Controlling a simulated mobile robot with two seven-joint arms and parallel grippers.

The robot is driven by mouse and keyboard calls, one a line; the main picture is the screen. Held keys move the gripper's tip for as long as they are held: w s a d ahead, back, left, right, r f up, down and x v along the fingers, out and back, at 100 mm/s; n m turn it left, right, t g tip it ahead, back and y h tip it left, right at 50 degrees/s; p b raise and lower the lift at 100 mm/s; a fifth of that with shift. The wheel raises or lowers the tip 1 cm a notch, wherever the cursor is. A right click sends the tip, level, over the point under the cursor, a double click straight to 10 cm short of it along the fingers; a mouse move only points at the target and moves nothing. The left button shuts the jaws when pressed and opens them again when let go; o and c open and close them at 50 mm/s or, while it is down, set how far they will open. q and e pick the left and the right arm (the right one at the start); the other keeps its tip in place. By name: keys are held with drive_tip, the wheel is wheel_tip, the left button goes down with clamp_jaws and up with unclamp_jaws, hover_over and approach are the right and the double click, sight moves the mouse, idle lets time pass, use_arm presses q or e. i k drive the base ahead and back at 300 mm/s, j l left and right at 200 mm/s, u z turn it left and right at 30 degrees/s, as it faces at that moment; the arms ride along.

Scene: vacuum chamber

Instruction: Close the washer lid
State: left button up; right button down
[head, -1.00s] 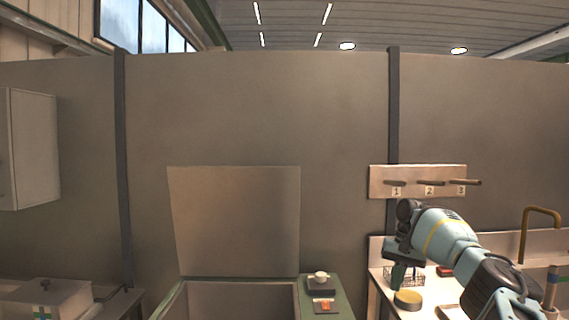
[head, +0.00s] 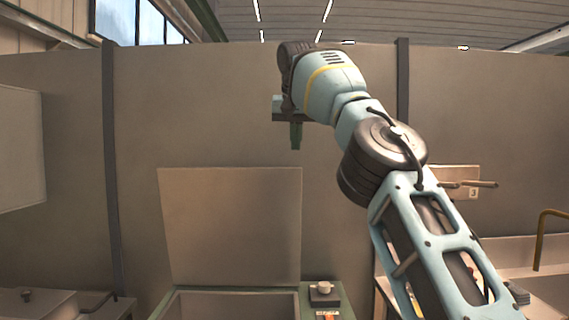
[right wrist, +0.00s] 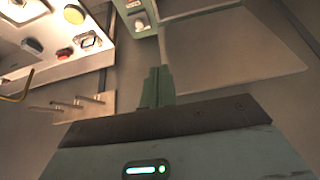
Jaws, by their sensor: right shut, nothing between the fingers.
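The washer lid (head: 232,225) stands open and upright behind the green-framed washer (head: 340,305) at the lower middle of the head view. The washer's opening (head: 235,305) shows below the lid. My right gripper (head: 296,146) points down, shut and empty, above the lid's upper right corner in the picture and apart from it. My left gripper is not in view.
A small panel with a pale knob (head: 323,288) sits right of the opening. A peg board (head: 462,182) and a sink counter stand at the right, partly behind my right arm. A lidded box (head: 35,303) is at the lower left.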

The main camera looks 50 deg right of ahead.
sight(229, 226)
drive_tip(key=i+l, duration=0.2)
drive_tip(key=l, duration=0.15)
drive_tip(key=i+l, duration=0.15)
drive_tip(key=l, duration=0.2)
drive_tip(key=i+l, duration=0.2)
drive_tip(key=l, duration=0.15)
drive_tip(key=i+l, duration=0.2)
drive_tip(key=l, duration=0.15)
